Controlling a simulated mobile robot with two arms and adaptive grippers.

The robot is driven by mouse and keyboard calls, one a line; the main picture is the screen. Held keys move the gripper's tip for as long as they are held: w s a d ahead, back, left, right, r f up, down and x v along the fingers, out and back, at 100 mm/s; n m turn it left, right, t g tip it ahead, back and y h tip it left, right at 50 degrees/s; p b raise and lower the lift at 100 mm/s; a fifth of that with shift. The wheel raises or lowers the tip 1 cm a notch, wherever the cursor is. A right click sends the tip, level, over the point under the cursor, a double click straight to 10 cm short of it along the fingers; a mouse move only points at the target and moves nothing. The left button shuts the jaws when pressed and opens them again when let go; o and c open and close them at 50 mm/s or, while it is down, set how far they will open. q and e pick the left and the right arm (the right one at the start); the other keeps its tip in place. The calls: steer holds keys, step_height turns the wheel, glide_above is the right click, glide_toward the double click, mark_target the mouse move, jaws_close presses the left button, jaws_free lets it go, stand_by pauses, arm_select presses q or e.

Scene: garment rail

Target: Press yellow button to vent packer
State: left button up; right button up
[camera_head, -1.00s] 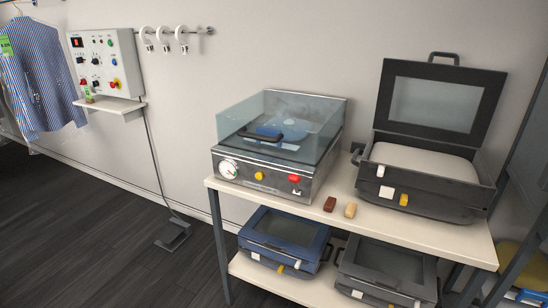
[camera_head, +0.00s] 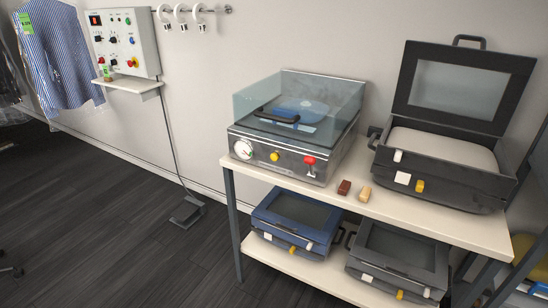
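The vacuum packer (camera_head: 296,132) stands on the left of the shelf's top board, with its clear lid down and a black handle on the lid. On its metal front panel are a round white gauge (camera_head: 244,149), a yellow button (camera_head: 274,156) and a red switch (camera_head: 309,161). A blue item (camera_head: 296,115) shows under the clear lid. Neither of my grippers shows in this view.
The shelf (camera_head: 405,221) also carries an open black case (camera_head: 446,150) and two small blocks (camera_head: 344,187). A blue case (camera_head: 296,219) and a grey case (camera_head: 402,257) lie below. A control box (camera_head: 124,42) hangs on the wall. The floor (camera_head: 110,190) at left is clear.

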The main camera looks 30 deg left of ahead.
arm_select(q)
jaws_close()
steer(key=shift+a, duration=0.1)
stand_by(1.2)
